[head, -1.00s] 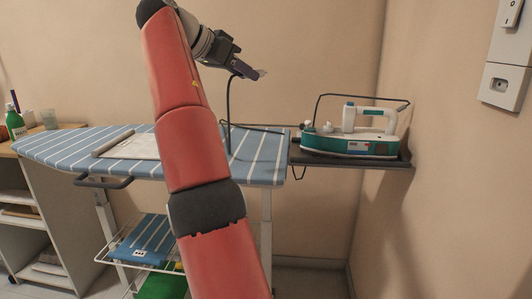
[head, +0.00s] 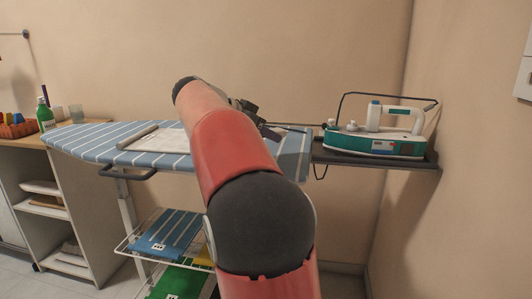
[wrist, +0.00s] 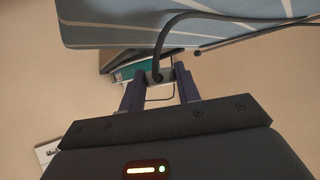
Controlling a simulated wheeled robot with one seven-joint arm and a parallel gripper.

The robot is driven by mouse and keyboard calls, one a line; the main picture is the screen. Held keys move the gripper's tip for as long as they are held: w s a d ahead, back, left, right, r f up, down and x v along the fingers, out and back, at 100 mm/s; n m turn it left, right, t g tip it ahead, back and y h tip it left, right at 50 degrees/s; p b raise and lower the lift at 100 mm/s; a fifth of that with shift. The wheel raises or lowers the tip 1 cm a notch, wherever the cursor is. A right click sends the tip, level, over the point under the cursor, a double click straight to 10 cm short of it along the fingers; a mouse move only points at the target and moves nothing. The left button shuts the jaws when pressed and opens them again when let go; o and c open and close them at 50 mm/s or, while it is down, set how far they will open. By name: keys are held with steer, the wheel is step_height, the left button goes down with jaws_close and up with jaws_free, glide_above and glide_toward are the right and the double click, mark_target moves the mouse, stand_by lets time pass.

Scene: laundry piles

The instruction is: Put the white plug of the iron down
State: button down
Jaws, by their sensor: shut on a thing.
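A dark cord (wrist: 163,38) leaves the plug and curves over the ironing board (wrist: 100,30). In the head view my gripper (head: 268,128) is near the right part of the blue striped ironing board (head: 92,146), largely hidden behind my arm. The plug cannot be made out there. The teal and white iron (head: 375,143) rests on the dark rack (head: 400,162) at the board's right end. Part of it shows in the wrist view (wrist: 124,73).
A shelf unit (head: 95,215) with a green bottle (head: 46,117) stands at left. Folded clothes (head: 168,232) lie on a rack below the board. A wall fitting (head: 525,75) is at the right edge.

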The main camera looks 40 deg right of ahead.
mark_target(276, 157)
steer(key=shift+f, duration=2.1)
steer(key=shift+b, duration=0.3)
steer(key=shift+f+b, duration=0.4)
steer(key=shift+b, duration=0.05)
steer(key=shift+f, duration=0.1)
